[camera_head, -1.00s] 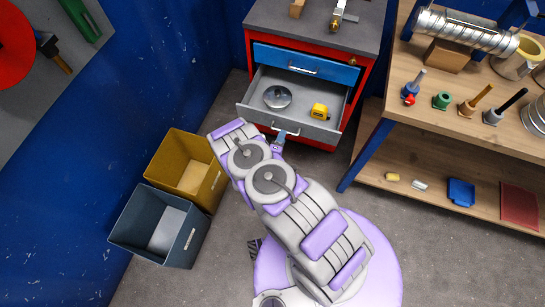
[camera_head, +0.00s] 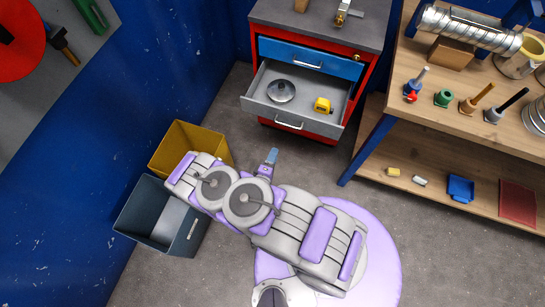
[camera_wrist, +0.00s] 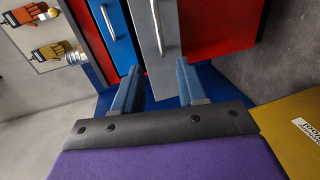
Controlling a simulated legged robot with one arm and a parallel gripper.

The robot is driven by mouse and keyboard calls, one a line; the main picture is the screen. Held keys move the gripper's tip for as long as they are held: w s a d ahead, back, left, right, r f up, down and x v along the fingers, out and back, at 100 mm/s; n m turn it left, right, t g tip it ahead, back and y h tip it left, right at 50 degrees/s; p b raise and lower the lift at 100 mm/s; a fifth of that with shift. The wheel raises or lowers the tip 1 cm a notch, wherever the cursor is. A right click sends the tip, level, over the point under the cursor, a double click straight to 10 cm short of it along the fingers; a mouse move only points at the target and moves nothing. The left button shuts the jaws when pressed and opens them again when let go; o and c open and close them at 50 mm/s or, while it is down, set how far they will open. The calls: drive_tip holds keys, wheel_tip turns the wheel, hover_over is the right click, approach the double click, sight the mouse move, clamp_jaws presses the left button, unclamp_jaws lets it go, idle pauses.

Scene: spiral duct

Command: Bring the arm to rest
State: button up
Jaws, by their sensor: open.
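My gripper (camera_wrist: 160,85) is open and empty in the wrist view, its two blue fingers apart with the red cabinet's drawer fronts beyond them. In the head view my gripper (camera_head: 271,156) shows as a small blue tip past my folded arm, over the floor in front of the cabinet. My arm (camera_head: 275,210) stretches from the purple base to the left, and its elbow end overlaps the two bins. The gripper is apart from the open drawer.
The red cabinet (camera_head: 310,132) has an open grey drawer (camera_head: 303,98) holding a metal disc (camera_head: 281,91) and a yellow tape measure (camera_head: 323,105). A yellow bin (camera_head: 181,146) and a grey bin (camera_head: 134,216) stand left. A wooden workbench (camera_head: 420,60) stands right.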

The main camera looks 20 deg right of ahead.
idle(0.6)
drive_tip(key=w+a+r+m+g+y, duration=0.2)
drive_tip(key=w+a+m+g+y, duration=0.1)
drive_tip(key=a, duration=0.3)
drive_tip(key=w+a+r+m+g+y, duration=0.2)
drive_tip(key=w+a+m+g, duration=0.1)
drive_tip(key=a, duration=0.3)
drive_tip(key=a+r+m+g+y, duration=0.1)
drive_tip(key=a+r+g+y, duration=0.15)
drive_tip(key=r, duration=0.65)
drive_tip(key=a+r+m+g+y, duration=0.1)
drive_tip(key=a+r+y, duration=0.2)
drive_tip(key=r, duration=0.7)
drive_tip(key=s+d+r+g, duration=0.1)
drive_tip(key=s+d+r, duration=0.3)
drive_tip(key=s+r, duration=0.3)
drive_tip(key=s+d+r+g, duration=0.25)
drive_tip(key=s+r, duration=0.25)
drive_tip(key=r, duration=0.3)
drive_tip(key=s+d+r+m+g+h, duration=0.1)
drive_tip(key=s+d+r, duration=0.3)
drive_tip(key=s, duration=0.6)
drive_tip(key=s+d+r+m, duration=0.2)
drive_tip(key=s+d+r, duration=0.3)
drive_tip(key=s+d, duration=0.4)
drive_tip(key=shift+s+d+r+g+h, duration=0.25)
drive_tip(key=shift+s+g+h, duration=0.15)
drive_tip(key=shift+s, duration=0.1)
